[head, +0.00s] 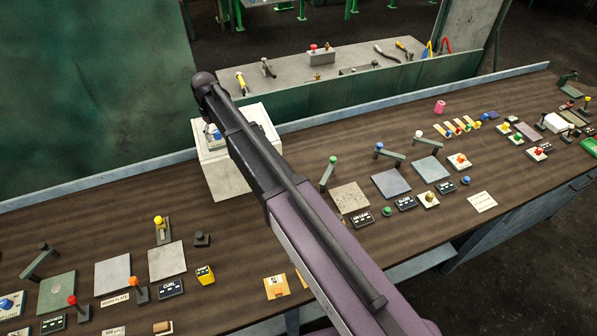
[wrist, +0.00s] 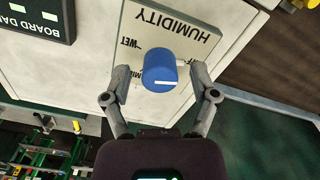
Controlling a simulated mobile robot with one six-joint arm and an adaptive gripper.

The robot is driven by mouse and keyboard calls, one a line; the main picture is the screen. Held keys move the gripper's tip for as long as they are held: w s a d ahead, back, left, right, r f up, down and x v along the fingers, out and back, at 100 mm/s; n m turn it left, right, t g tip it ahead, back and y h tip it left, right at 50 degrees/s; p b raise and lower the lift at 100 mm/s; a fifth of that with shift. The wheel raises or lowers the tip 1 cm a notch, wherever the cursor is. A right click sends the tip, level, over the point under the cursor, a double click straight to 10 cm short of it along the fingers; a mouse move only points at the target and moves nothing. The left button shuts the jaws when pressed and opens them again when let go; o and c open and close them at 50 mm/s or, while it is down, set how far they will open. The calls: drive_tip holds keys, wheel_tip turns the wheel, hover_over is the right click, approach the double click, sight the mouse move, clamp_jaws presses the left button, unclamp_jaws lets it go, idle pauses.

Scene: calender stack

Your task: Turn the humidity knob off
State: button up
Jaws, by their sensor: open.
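The humidity knob (wrist: 160,68) is a blue cylinder with a white pointer line, on a pale panel (wrist: 205,28) lettered HUMIDITY, upside down in the wrist view. "WET" shows to the knob's left; a partly covered label ending in F shows to its right. The pointer line lies roughly crosswise, near the knob's lower edge in the picture. My gripper (wrist: 160,76) is open, one finger on each side of the knob, with gaps visible. In the head view my arm crosses a pale box (head: 222,182) with a small blue part (head: 212,131); my fingers are hidden there.
A dark board display (wrist: 38,18) is beside the panel in the wrist view.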

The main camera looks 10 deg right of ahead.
drive_tip(key=m, duration=0.5)
drive_tip(key=shift+d, duration=0.1)
drive_tip(key=m, duration=0.4)
drive_tip(key=shift+m, duration=0.3)
drive_tip(key=m, duration=0.9)
drive_tip(key=shift+d, duration=0.1)
wheel_tip(320, 180, up, 14)
drive_tip(key=p, duration=1.4)
drive_tip(key=s+d+f+n+b, duration=0.4)
drive_tip(key=s+d+f+b, duration=0.5)
drive_tip(key=d, duration=0.3)
drive_tip(key=s+d+f+n+b, duration=0.4)
drive_tip(key=s+d+f+b, duration=0.5)
drive_tip(key=d, duration=0.3)
drive_tip(key=shift+s+d+n, duration=0.2)
drive_tip(key=shift+s+n, duration=0.1)
drive_tip(key=shift+s, duration=0.2)
idle(0.5)
